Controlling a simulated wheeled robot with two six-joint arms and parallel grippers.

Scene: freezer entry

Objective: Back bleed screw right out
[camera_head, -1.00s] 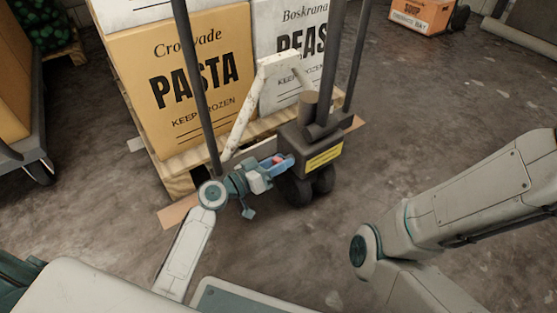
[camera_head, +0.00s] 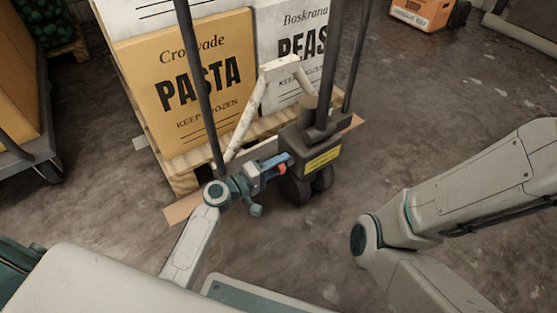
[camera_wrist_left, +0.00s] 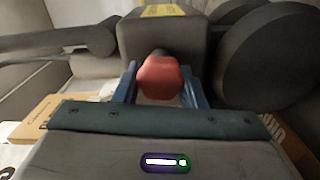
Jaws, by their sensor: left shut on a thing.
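The bleed screw, a red knob (camera_wrist_left: 160,77), sits on the side of the dark pump block (camera_head: 312,157) of a pallet jack. My left gripper (camera_head: 283,164) is at the block's left side, with its blue fingers shut on the red knob. In the left wrist view the two blue fingers (camera_wrist_left: 160,88) stand on either side of the knob, and the dark block is right behind it. Any thread behind the knob is hidden. My right arm shows at the right of the head view, but its gripper is out of view.
The jack's dark upright bars (camera_head: 201,90) rise close to my left arm, and a pale bent frame (camera_head: 248,118) stands behind. Pasta (camera_head: 192,85) and peas (camera_head: 294,50) boxes stand on a wooden pallet (camera_head: 180,178). Dark wheels (camera_head: 300,190) are below the block.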

